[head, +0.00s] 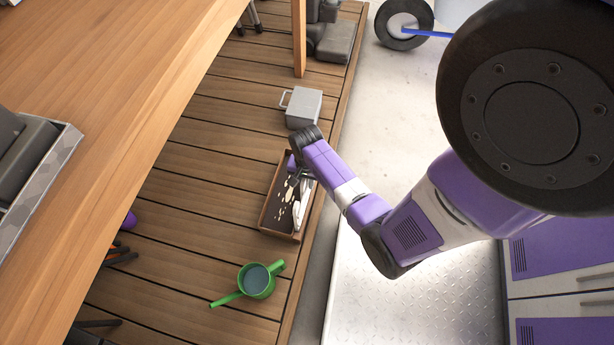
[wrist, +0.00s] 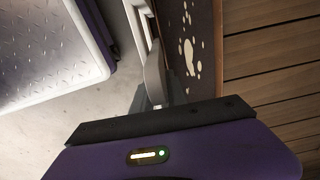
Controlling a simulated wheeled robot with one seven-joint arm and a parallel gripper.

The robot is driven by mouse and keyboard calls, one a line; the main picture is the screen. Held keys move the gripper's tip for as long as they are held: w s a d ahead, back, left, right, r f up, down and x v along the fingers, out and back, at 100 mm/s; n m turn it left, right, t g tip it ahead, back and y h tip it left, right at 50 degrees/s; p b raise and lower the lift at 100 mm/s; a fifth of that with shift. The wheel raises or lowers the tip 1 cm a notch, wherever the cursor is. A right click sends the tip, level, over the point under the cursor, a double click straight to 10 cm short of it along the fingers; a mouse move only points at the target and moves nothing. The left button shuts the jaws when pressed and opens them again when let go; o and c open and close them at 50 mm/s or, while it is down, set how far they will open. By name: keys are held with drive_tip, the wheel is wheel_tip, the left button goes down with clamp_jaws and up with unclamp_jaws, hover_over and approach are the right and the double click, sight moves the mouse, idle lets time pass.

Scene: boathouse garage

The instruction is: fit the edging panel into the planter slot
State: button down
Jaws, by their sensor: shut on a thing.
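The planter (head: 266,216) is a long brown box with dark soil and pale flecks, standing on the wooden deck near its right edge. It also shows in the wrist view, at the upper right (wrist: 206,86). The white edging panel (head: 300,210) is along the planter's right side; it also shows in the wrist view (wrist: 136,22), beside the planter's wall. My gripper (head: 304,178) is shut on the panel, and its grey fingers show in the wrist view (wrist: 154,88). The slot is hidden, and I cannot tell whether the panel's lower edge is in it.
A green watering can (head: 257,281) stands on the deck nearer me. A grey metal box with a handle (head: 304,108) stands beyond the planter. A wooden table (head: 110,75) fills the left. Pale concrete floor lies right of the deck; a wheel (head: 404,22) rests at the back.

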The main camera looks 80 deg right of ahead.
drive_tip(key=shift+f+b, duration=0.65)
drive_tip(key=shift+f, duration=0.8)
drive_tip(key=c, duration=1.3)
unclamp_jaws()
drive_tip(key=shift+o, duration=0.2)
wheel_tip(320, 180, up, 8)
drive_tip(key=p, duration=0.3)
drive_tip(key=shift+f, duration=0.1)
